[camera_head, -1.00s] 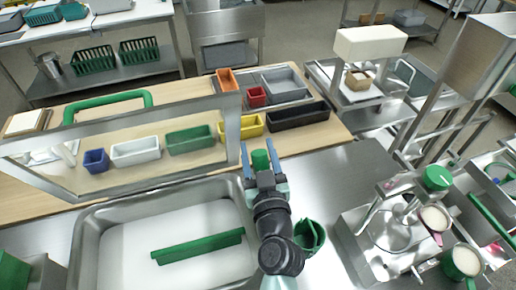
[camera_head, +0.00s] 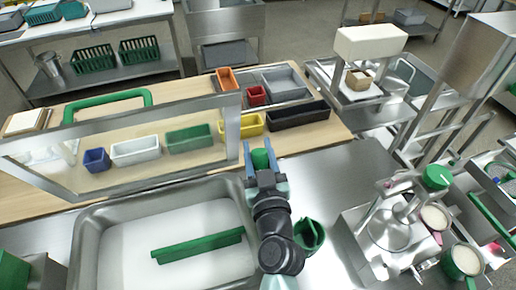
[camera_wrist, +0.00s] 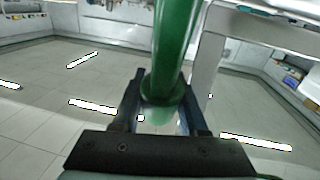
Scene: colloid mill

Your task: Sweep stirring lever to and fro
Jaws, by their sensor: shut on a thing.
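My gripper (camera_head: 261,158) is shut on an upright green cylindrical handle (camera_head: 260,160), which seems to be the grip of the stirring lever. In the wrist view the green handle (camera_wrist: 173,50) rises between the two fingers (camera_wrist: 160,105) and runs out of the top of the picture. The rest of the lever and what it joins to cannot be made out. My fingers stand one on each side of the handle, near the back right corner of the steel basin (camera_head: 90,245).
A green bar (camera_head: 198,246) lies across the white contents of the basin. A steel-framed panel (camera_head: 70,185) stands behind it at left. A green cup (camera_head: 309,235) is close beside my arm. Steel machinery with a green knob (camera_head: 437,177) stands at right.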

